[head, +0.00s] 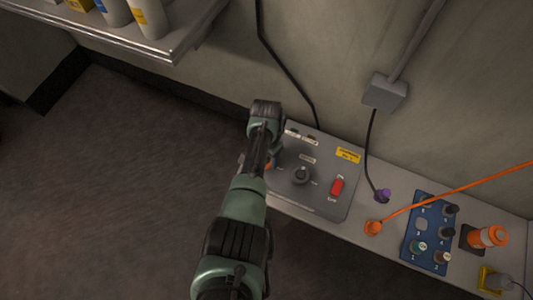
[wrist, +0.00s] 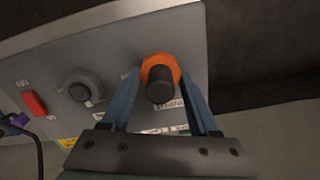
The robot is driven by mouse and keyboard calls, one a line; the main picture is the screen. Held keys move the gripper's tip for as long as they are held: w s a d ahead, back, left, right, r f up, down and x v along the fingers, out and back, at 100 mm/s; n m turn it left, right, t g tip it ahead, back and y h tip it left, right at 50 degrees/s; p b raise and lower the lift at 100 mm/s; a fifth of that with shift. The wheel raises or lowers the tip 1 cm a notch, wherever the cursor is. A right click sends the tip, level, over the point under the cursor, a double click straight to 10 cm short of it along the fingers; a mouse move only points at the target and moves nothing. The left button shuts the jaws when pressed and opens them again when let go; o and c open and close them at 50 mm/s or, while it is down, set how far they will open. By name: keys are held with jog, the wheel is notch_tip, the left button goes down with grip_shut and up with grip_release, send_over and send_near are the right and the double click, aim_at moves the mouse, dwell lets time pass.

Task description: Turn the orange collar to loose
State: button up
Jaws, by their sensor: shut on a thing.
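The orange collar (wrist: 159,62) sits around the base of a black cylindrical knob on a grey panel. It shows near the middle of the wrist view, between the two blue fingers of my gripper (wrist: 162,90). The fingers are shut on the collar from both sides. In the head view my arm covers most of the collar; only a small orange part (head: 269,165) shows beside my wrist. A white label lies by the collar, partly hidden by a finger; its text is not readable.
The panel (head: 325,200) also carries a grey dial (head: 302,175), a red switch (head: 337,187) and a yellow label (head: 348,155). To the right on the bench are a purple plug (head: 382,196), an orange cable end (head: 373,228), a blue board (head: 420,259) and an orange cylinder (head: 488,236). A shelf (head: 180,45) overhangs at upper left.

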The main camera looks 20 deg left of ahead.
jog(key=shift+s+n, duration=0.1)
jog(key=shift+n, duration=0.5)
jog(key=o, duration=1.4)
jog(key=shift+c, duration=0.2)
jog(key=shift+r, duration=0.1)
notch_tip(320, 180, up, 13)
jog(key=p, duration=0.9)
jog(key=shift+f, duration=0.2)
